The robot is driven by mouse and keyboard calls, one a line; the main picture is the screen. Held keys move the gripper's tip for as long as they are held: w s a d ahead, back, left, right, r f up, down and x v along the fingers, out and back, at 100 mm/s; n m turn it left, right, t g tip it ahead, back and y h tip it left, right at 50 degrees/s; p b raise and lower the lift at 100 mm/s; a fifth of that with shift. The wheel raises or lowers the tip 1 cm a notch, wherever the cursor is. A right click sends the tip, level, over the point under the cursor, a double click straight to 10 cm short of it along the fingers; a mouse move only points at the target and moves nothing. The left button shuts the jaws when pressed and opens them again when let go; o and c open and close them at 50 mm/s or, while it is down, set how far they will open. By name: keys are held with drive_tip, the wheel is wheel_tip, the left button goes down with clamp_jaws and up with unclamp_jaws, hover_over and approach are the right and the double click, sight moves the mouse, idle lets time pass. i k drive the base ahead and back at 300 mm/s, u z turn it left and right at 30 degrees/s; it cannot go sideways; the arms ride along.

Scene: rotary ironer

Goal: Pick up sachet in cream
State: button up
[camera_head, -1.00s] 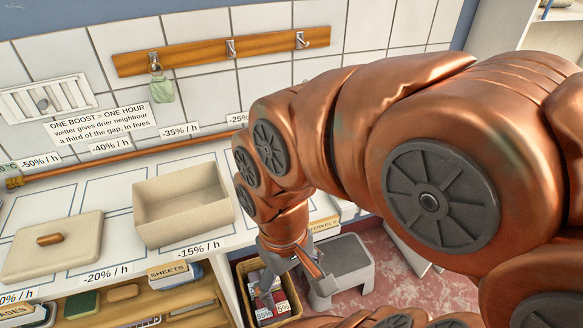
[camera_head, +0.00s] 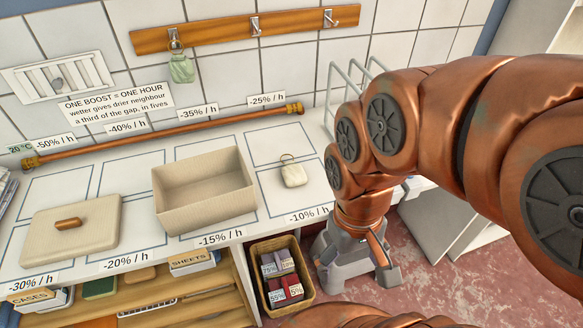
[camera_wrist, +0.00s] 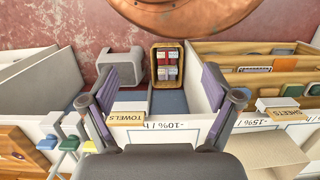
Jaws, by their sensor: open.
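The cream sachet (camera_head: 294,173) lies on the white counter in the head view, with a small loop at its top. It rests in the outlined cell behind the -10% / h label. My gripper (camera_head: 356,264) is to the right of it and nearer, beyond the counter's front edge, apart from it. In the wrist view my gripper (camera_wrist: 162,88) has its two fingers spread wide with nothing held between them. I cannot make out the cream sachet in the wrist view.
A beige open bin (camera_head: 205,204) stands left of the sachet. A flat beige lid (camera_head: 75,232) lies further left. A green sachet (camera_head: 181,68) hangs from a wall hook. A basket of small boxes (camera_head: 257,290) stands below the counter; a grey stool (camera_wrist: 122,62) stands near it.

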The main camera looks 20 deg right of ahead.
sight(294, 175)
drive_tip(key=z, duration=2.05)
drive_tip(key=k, duration=1.75)
drive_tip(key=u, duration=1.65)
drive_tip(key=i, duration=0.5)
drive_tip(key=z, duration=0.05)
